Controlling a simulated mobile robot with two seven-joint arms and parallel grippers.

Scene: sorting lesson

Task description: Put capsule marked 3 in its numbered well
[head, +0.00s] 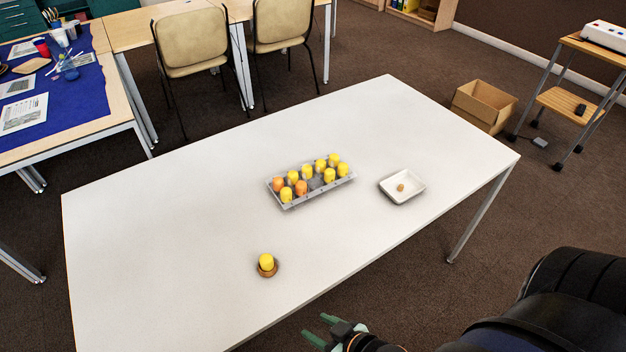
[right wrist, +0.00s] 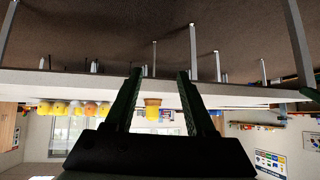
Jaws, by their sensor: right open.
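My right gripper (head: 335,328) is open and empty, off the table's front edge, right of and nearer than the capsule. In the right wrist view, which is upside down, the capsule (right wrist: 152,103) shows between the open fingers, some distance beyond. My left gripper is out of view.
A white square dish (head: 413,192) with a small tan piece (head: 401,188) stands right of the tray. The table (head: 170,240) is otherwise clear. A cardboard box (head: 483,108) and a trolley (head: 575,100) stand on the floor beyond its right end.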

